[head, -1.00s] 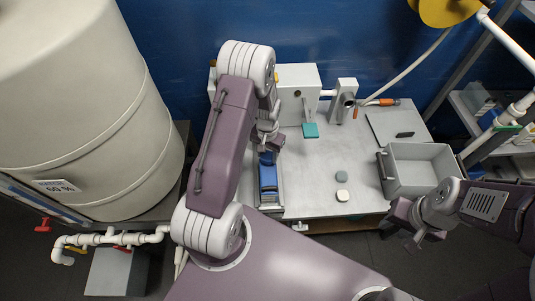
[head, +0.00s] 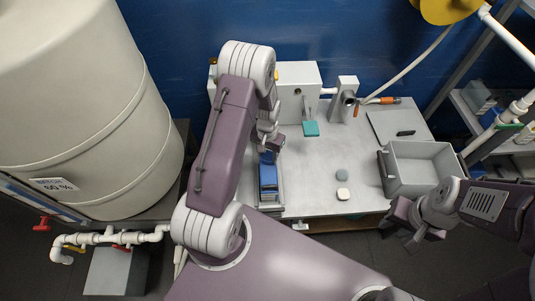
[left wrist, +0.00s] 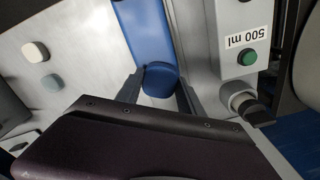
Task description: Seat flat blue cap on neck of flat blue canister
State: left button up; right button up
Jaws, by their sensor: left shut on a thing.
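The flat blue canister (head: 268,181) stands in a narrow tray (head: 281,196) at the bench's left front, partly beside my left arm. It shows as a long blue strip in the left wrist view (left wrist: 143,32). My left gripper (head: 270,146) is at the canister's far end. In the left wrist view, its fingers (left wrist: 158,92) are shut on the rounded flat blue cap (left wrist: 161,78). The cap overlaps the end of the blue strip; I cannot tell whether they touch. The canister's neck is not clearly seen. My right gripper (head: 420,235) hangs near the grey bin; its jaw state is unclear.
A grey-blue disc (head: 342,175) and a white disc (head: 343,194) lie mid-bench. A grey bin (head: 420,192) stands at the right. In the left wrist view, a unit labelled 500 ml (left wrist: 246,38) stands close by.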

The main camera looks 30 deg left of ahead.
pick_arm(q)
jog(key=shift+f, duration=0.15)
jog(key=o, duration=1.4)
notch_tip(320, 180, up, 7)
jog(key=p, duration=0.6)
